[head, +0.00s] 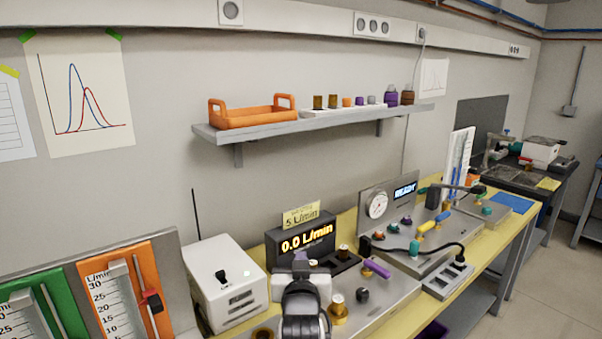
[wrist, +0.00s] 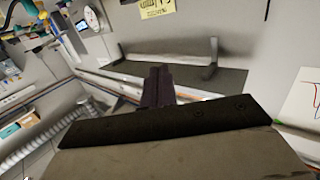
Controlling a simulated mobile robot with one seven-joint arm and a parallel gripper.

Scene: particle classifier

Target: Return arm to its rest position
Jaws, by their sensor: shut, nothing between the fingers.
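My arm rises from the bottom middle of the head view, in front of the bench. My gripper (head: 300,262) is seen from behind, its dark fingers pointing away towards the flow display. In the wrist view my gripper (wrist: 157,82) shows its dark fingers close together, with nothing between them. Its wide dark body fills the bottom of that view.
The yellow bench (head: 340,222) carries a display (head: 303,241) reading 0.0 L/min, a white box (head: 227,281) and a panel with a round gauge (head: 377,205). A wall shelf (head: 225,134) holds an orange tray (head: 250,122). Open floor (head: 560,290) lies at right.

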